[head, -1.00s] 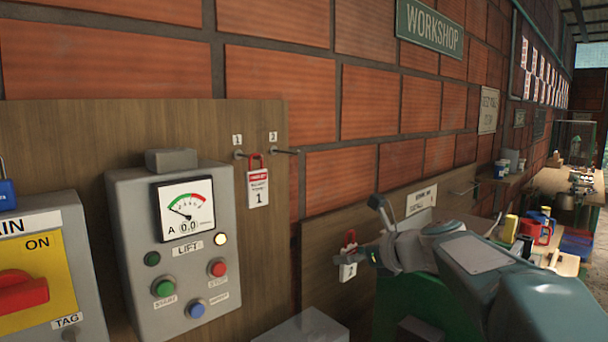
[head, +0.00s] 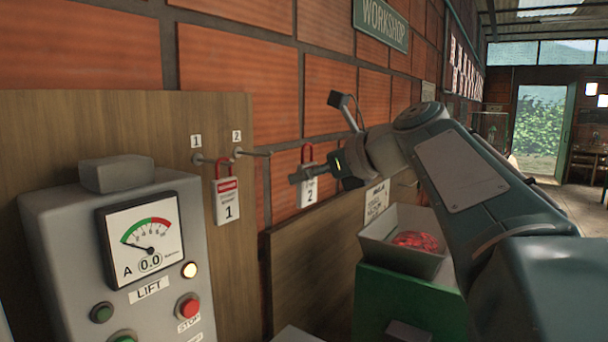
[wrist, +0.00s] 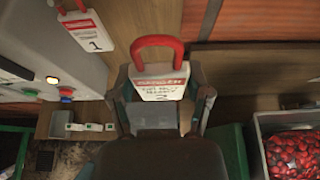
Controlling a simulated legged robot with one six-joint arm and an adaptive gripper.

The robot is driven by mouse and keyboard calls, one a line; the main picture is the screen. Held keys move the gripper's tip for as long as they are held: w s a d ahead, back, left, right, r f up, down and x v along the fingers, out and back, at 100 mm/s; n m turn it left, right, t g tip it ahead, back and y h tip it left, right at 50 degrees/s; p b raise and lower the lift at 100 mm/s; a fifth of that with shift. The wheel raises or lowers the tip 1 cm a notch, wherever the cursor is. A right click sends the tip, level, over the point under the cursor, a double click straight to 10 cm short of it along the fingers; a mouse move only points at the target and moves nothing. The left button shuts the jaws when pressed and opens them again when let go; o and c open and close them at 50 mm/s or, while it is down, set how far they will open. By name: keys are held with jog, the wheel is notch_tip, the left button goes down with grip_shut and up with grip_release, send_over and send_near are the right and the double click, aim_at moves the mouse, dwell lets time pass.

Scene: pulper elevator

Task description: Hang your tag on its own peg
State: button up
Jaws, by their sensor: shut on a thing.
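My gripper (head: 304,178) is shut on the white tag numbered 2 (head: 310,190), which has a red loop at its top. In the wrist view the tag 2 (wrist: 161,82) sits upright between the fingertips, its red loop standing free above them. The peg marked 2 (head: 258,153) sticks out of the wooden board and looks bare, to the left of my gripper. The peg marked 1 (head: 198,160) is beside it. Tag 1 (head: 228,204) hangs by its red loop between the two number plates; it also shows in the wrist view (wrist: 88,32).
The grey lift control box (head: 120,250), with gauge and buttons, stands out from the board (head: 60,120) at left. A grey tray of red fruit (head: 405,240) is on a green stand below my arm. The brick wall (head: 235,65) is behind.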

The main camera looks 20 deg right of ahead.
jog(key=w+a+f, duration=0.1)
jog(key=w+a, duration=0.5)
jog(key=shift+w+f, duration=0.3)
jog(key=shift+w, duration=0.1)
dwell(0.8)
dwell(0.5)
jog(key=o, duration=1)
